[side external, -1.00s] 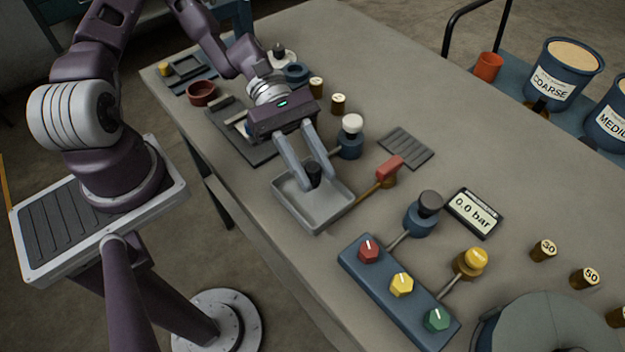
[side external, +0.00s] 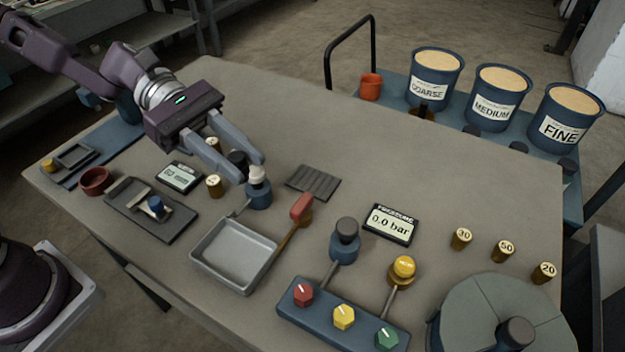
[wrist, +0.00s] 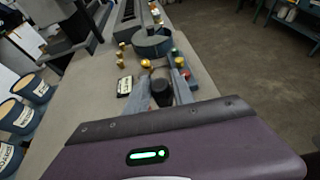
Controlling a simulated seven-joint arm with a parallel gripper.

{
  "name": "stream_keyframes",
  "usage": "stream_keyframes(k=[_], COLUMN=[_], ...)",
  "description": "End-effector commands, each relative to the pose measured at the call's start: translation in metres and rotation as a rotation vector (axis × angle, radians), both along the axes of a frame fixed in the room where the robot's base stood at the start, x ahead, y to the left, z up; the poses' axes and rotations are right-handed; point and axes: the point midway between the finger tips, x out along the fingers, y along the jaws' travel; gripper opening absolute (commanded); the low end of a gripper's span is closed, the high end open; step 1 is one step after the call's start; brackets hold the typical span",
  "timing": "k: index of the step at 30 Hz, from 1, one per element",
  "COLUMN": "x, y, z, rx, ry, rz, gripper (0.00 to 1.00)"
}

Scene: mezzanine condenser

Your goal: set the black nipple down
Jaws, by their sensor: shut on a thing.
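My gripper (side external: 250,171) is shut on the black nipple (side external: 238,160), a dark cylinder between its two grey fingers. In the wrist view the nipple (wrist: 161,92) shows as a dark round end between the fingertips. The grey tray (side external: 235,256) in front is empty.
A pressure display (side external: 391,224), a black-capped fitting (side external: 346,232) and a knob panel (side external: 340,317) are further right. The table's back middle is clear.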

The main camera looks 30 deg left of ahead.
Motion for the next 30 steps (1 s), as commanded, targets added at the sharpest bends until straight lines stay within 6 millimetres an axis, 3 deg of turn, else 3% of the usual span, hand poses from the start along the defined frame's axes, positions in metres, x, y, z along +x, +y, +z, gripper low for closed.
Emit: stream_keyframes(k=[9,18,30], x=[0.101,0.168,0.17], y=[-0.001,0.001,0.001], z=[-0.001,0.003,-0.056], rx=[0.002,-0.009,-0.011], ry=[-0.003,-0.003,0.003], rz=[0.174,0.297,0.302], gripper=[0.0,0.0,0.0])
